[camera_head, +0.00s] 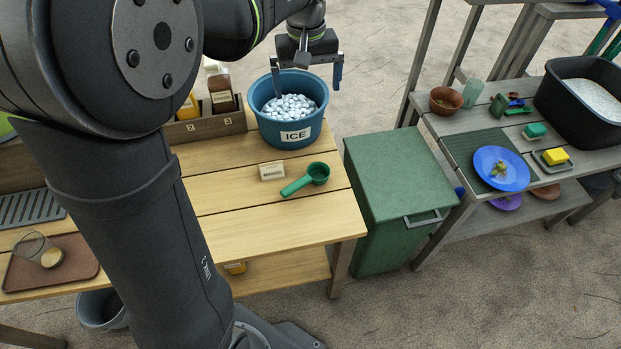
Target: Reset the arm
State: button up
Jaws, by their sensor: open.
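My gripper (306,73) hangs above the back of the blue ice bucket (288,126), pointing down. Its two fingers are spread wide, one on each side, and I see nothing held between them. The left finger overlaps the bucket's mouth in the picture; the right finger shows near its right rim. The bucket is full of white ice cubes (290,106) and bears an ICE label. My upper arm and its links fill the left of the view and hide part of the table.
A green scoop (307,179) and a small label block (272,171) lie on the wooden table (270,225). Left are a bottle crate (205,126) and a brown tray (80,268) with a tipped glass. Right stand a green bin (395,180) and a table with a blue plate (501,168).

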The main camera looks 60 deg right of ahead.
notch_tip(320, 180, down, 9)
jog(key=s, duration=0.1)
jog(key=shift+f, duration=0.2)
jog(key=shift+a, duration=0.1)
dwell(0.7)
notch_tip(320, 180, up, 10)
dwell(0.5)
